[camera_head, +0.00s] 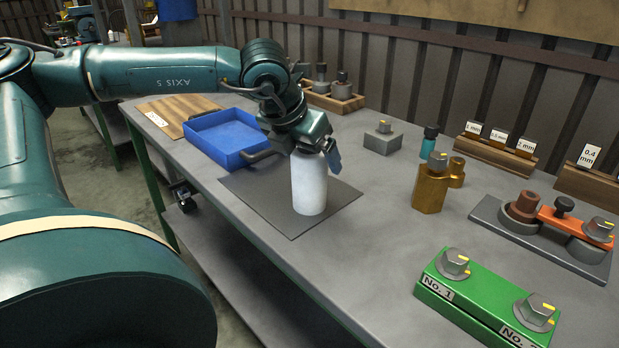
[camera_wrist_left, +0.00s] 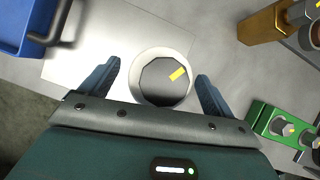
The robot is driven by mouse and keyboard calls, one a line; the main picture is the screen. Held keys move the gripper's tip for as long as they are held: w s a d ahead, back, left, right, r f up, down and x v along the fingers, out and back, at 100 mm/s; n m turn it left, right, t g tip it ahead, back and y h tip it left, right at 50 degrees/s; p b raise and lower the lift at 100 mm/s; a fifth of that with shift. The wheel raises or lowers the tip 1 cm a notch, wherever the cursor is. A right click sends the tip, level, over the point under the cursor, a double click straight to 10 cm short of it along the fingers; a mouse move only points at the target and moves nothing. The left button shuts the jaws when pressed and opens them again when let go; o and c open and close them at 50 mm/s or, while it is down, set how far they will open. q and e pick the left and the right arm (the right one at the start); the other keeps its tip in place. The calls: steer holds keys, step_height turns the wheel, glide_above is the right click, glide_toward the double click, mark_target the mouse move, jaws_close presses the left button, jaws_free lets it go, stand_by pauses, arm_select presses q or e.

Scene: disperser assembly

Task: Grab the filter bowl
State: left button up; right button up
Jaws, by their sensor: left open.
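A white cylinder (camera_head: 309,184), which I take to be the filter bowl, stands upright on the dark mat (camera_head: 262,207) on the table. In the left wrist view its white rim (camera_wrist_left: 142,61) surrounds a dark octagonal top (camera_wrist_left: 164,82) with a yellow mark. My left gripper (camera_head: 321,150) is over the top of the cylinder, pointing down. In the left wrist view my left gripper (camera_wrist_left: 155,84) is open, with one blue finger on each side of the cylinder. My right gripper is not in view.
A blue tray (camera_head: 207,145) sits behind and left of the mat. Right of the mat are a grey block (camera_head: 383,140), a brass part (camera_head: 430,190) and a green block marked No. 1 (camera_head: 470,305). Bare tabletop lies between the mat and these parts.

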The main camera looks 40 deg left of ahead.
arm_select(q)
steer(key=shift+w+f, duration=0.25)
steer(key=shift+f, duration=0.15)
steer(key=shift+c, duration=0.6)
steer(key=c, duration=1.5)
steer(key=shift+r, duration=0.1)
steer(key=shift+c, duration=0.4)
